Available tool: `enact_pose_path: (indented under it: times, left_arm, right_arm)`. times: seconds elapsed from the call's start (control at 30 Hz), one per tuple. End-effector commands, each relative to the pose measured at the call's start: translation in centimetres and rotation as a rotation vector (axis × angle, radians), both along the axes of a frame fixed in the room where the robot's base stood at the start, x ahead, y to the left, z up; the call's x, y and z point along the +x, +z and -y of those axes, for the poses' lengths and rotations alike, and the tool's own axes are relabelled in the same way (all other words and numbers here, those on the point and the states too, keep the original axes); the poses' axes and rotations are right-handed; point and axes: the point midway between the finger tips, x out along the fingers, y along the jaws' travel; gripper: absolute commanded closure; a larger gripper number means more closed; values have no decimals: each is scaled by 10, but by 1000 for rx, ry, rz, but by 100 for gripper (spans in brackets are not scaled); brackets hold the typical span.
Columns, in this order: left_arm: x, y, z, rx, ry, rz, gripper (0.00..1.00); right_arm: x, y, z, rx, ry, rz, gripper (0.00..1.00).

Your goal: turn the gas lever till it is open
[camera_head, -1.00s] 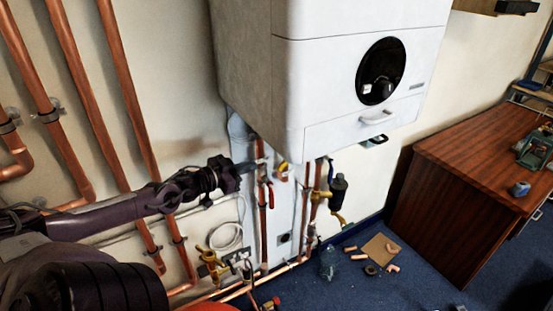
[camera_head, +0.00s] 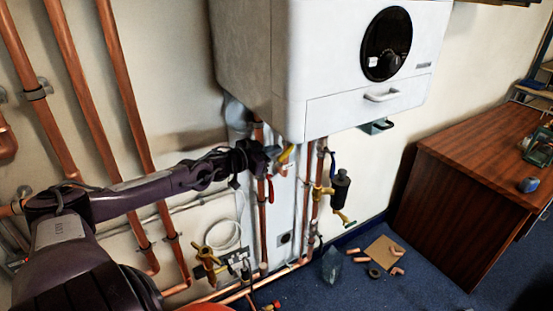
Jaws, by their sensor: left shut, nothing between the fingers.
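The yellow lever (camera_head: 287,154), which looks like the gas lever, sits just under the boiler's front bottom edge and slants up to the right. My left gripper (camera_head: 272,152) is shut and empty, with its tips right beside the lever's left side. I cannot tell whether they touch it. The gripper partly hides the lever's base and the valve behind it. My right gripper is not in view.
The white boiler (camera_head: 340,75) hangs just above the gripper. A red lever (camera_head: 270,190) is close below it on a copper pipe. A blue lever (camera_head: 332,162) and a black cylinder (camera_head: 340,186) stand to the right. A wooden desk (camera_head: 470,190) is far right.

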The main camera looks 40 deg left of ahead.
Motion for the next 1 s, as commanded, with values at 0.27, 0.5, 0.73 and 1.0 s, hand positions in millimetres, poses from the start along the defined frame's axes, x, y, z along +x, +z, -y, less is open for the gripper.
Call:
enact_pose_path:
  times: [0.27, 0.5, 0.73, 1.0]
  left_arm:
    - [13, -15, -1, -1, 0, 4, 100]
    - [16, -19, -1, 0, -2, 2, 100]
    - [16, -20, -1, 0, -2, 2, 100]
    - [16, -27, 0, -13, -1, 35, 100]
  right_arm:
    - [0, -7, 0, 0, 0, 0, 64]
    - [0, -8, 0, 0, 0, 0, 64]
    - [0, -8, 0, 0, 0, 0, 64]
    - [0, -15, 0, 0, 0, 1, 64]
